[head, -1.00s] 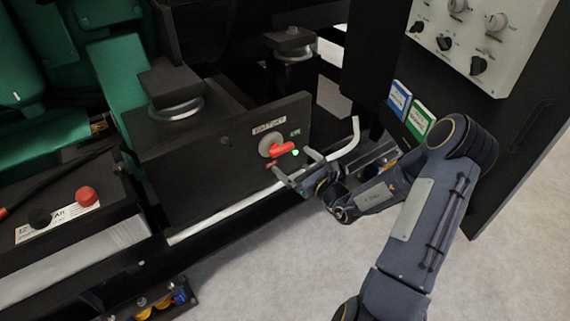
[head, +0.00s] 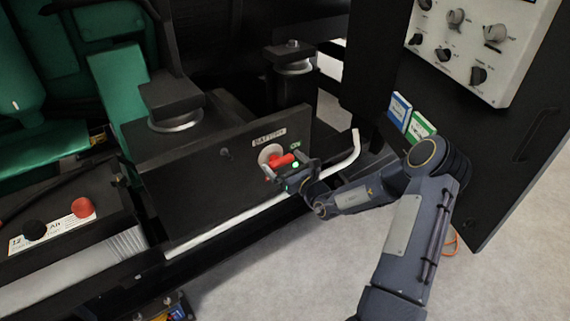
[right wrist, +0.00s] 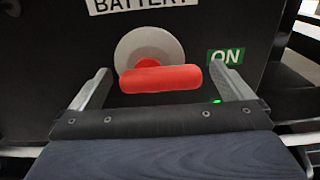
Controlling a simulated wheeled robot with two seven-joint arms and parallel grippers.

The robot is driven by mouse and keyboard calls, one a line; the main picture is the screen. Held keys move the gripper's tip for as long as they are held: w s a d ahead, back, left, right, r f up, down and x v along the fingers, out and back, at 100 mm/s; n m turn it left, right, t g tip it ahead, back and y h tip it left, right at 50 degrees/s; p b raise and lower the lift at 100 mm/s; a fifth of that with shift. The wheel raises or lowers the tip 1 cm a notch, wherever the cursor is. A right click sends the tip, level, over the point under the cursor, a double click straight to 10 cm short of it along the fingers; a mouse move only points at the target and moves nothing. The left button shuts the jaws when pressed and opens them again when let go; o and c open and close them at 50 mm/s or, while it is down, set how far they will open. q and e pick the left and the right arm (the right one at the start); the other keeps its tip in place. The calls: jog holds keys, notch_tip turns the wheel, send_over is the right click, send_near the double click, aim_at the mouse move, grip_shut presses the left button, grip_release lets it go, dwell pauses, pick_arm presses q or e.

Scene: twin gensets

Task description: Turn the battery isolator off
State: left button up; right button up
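The battery isolator's red handle (head: 282,160) sits on a pale round plate (head: 267,154) on a black panel (head: 215,170), below a BATTERY label (head: 269,137). In the right wrist view the red handle (right wrist: 160,79) lies roughly horizontal, its right end towards the green ON label (right wrist: 226,56). My right gripper (head: 283,169) is at the handle. In the right wrist view its fingers (right wrist: 168,87) are spread wide, one beyond each end of the handle, with gaps on both sides. A green light (right wrist: 217,101) glows by the right finger. My left gripper is not in view.
A bent pale rail (head: 355,147) runs below the panel and turns up to its right. A battery with a red cap (head: 83,208) stands at lower left. A cabinet with a knob panel (head: 470,48) stands at right. Pale floor (head: 270,275) is open below.

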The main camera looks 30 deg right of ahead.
jog(key=c, duration=0.9)
jog(key=shift+m+p, duration=1.2)
jog(key=shift+p, duration=0.2)
jog(key=m+p, duration=0.2)
jog(key=m, duration=0.1)
jog(key=m+p, duration=0.1)
jog(key=shift+f+m, duration=0.3)
jog(key=m+p, duration=0.1)
jog(key=m, duration=0.2)
jog(key=f+m+p, duration=0.1)
jog(key=m+p, duration=0.1)
jog(key=m, duration=0.2)
jog(key=m+p, duration=0.2)
jog(key=m, duration=0.1)
jog(key=shift+s+a+f+m, duration=0.1)
jog(key=shift+a+f+m, duration=0.1)
jog(key=shift+a+m, duration=0.2)
